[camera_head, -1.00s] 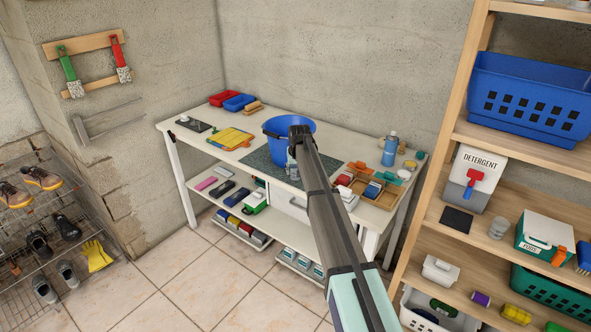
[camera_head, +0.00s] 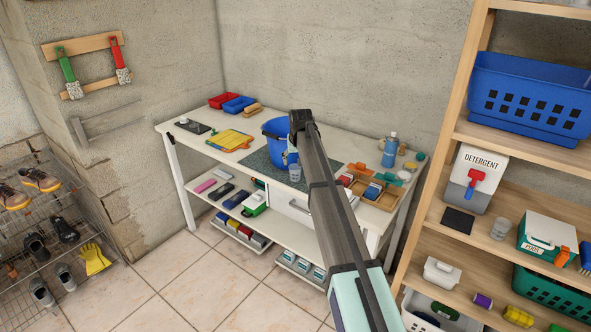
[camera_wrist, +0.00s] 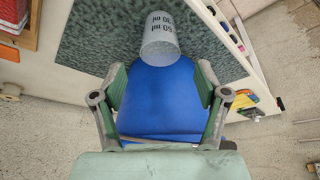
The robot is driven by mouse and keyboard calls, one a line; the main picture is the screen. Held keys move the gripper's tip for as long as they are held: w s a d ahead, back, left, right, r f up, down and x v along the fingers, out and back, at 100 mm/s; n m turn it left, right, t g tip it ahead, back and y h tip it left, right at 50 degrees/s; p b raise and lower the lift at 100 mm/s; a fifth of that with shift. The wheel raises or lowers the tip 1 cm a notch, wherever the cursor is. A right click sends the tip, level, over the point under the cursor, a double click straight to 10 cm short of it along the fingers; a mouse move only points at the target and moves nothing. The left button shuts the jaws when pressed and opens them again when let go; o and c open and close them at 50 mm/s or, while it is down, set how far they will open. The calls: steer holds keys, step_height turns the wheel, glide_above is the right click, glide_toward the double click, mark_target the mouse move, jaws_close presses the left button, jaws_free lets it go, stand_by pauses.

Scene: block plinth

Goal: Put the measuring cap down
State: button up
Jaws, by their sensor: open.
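The measuring cap (camera_head: 294,172) is a small clear cup on the dark mat (camera_head: 262,172), in front of the blue bucket (camera_head: 274,132). In the head view my arm covers part of the bucket, and the fingers are hard to make out.
The mat lies on a white workbench (camera_head: 208,138). A wooden tray (camera_head: 385,200) with small items and a blue bottle (camera_head: 390,149) stand to the right. A yellow item (camera_head: 229,139) and red and blue bins (camera_head: 239,102) are at the left. A tall shelf (camera_head: 470,135) stands at the right.

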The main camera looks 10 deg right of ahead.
steer(key=shift+o, duration=0.4)
steer(key=shift+b+v, duration=0.3)
steer(key=shift+v, duration=2)
